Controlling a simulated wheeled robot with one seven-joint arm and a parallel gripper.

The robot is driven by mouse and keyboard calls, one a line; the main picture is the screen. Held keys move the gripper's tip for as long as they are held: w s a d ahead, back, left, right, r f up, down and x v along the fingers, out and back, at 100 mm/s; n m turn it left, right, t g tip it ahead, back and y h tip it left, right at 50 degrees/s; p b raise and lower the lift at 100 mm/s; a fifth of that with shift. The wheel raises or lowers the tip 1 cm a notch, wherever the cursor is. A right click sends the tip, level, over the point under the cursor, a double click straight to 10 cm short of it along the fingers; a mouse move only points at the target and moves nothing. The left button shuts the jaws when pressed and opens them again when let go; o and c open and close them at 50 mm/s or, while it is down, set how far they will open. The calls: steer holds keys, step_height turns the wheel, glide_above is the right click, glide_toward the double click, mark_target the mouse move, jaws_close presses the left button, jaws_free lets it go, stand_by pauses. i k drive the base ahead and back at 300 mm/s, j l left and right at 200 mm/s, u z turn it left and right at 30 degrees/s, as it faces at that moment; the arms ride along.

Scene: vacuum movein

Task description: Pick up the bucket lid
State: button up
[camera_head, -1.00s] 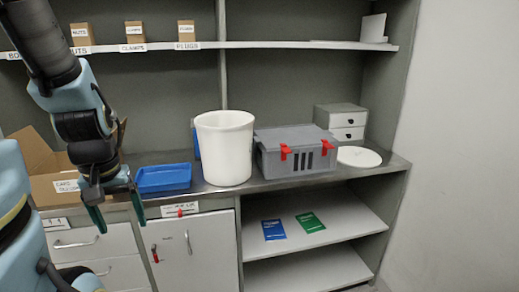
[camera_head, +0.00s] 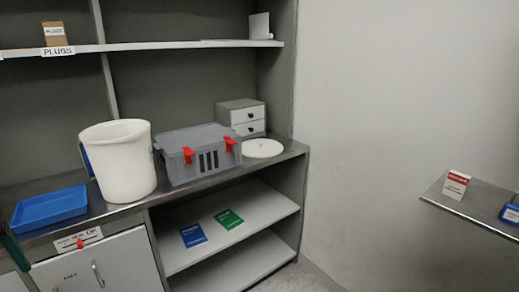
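The bucket lid (camera_head: 262,148) is a flat white disc with a small raised middle. It lies on the metal counter near its right end, right of the grey toolbox and in front of the small drawer unit. The white bucket (camera_head: 121,162) stands upright and open on the counter, left of the toolbox. Only a dark green finger of my gripper (camera_head: 12,246) shows at the left picture edge, far left of the lid. The rest of the gripper is out of the picture.
The grey toolbox (camera_head: 197,153) with red latches stands directly left of the lid. The grey drawer unit (camera_head: 241,118) is behind it. A blue tray (camera_head: 49,208) sits at the left. A side shelf (camera_head: 470,208) with small boxes juts in at the right.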

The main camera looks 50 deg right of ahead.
mark_target(260, 148)
steer(key=i+l, duration=0.15)
steer(key=l, duration=0.7)
steer(key=i+l, duration=0.1)
steer(key=l, duration=0.6)
steer(key=l+z, duration=0.1)
steer(key=l, duration=0.6)
steer(key=i+l, duration=0.4)
